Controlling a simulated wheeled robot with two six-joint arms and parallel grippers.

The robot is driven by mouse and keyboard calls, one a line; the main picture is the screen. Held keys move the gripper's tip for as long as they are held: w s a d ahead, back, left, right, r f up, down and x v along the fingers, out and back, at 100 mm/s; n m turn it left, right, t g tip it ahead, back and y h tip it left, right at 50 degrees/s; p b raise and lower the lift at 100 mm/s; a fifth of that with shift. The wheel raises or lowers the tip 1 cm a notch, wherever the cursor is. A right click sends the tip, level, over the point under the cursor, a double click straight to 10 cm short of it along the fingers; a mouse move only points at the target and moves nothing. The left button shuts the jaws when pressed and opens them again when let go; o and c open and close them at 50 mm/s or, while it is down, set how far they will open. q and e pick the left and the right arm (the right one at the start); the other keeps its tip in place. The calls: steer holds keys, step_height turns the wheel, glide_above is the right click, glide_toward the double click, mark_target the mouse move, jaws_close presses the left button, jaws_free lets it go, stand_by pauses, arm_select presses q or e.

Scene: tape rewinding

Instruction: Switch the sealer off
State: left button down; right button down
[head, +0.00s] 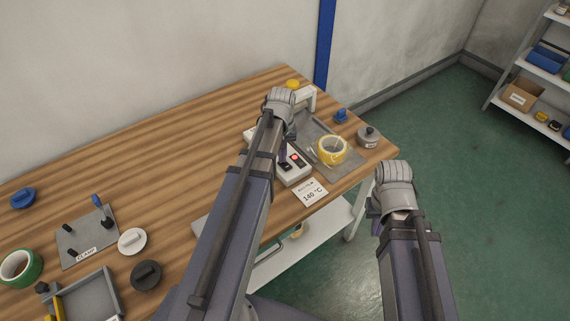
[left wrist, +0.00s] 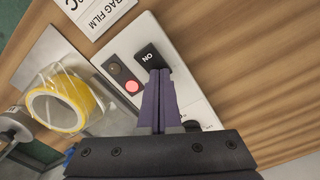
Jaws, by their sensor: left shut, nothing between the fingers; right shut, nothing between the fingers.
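The sealer's white control box (head: 293,177) stands on the wooden table, and its panel shows in the left wrist view (left wrist: 190,92). A black rocker switch (left wrist: 149,57) marked ON is on it. A red lamp (left wrist: 132,87) glows beside the switch, with a dark lamp (left wrist: 113,67) next to it. My left gripper (left wrist: 160,73) is shut and empty, its purple tips at the switch's near end; I cannot tell whether they touch. In the head view my left gripper (head: 283,153) is over the box. My right gripper (head: 390,178) is shut, off the table's right edge.
A yellow tape roll (head: 331,150) lies right of the box on a grey plate. A grey weight (head: 368,137) and a 140 °C card (head: 311,193) are near. A clamp plate (head: 85,236) and green roll (head: 20,267) sit at left. The table's middle is clear.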

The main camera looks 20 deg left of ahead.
arm_select(q)
step_height(320, 180, up, 7)
steer(key=p, duration=0.6)
steer(key=shift+p, duration=0.35)
steer(key=s+d+m, duration=0.4)
steer(key=s+d, duration=0.3)
steer(key=d, duration=0.3)
steer(key=s+d+m+y, duration=0.1)
steer(key=s+d+m, duration=0.4)
steer(key=d, duration=0.6)
steer(key=shift+s+d+m, duration=0.2)
steer(key=shift+s+m, duration=0.1)
steer(key=shift+s, duration=0.55)
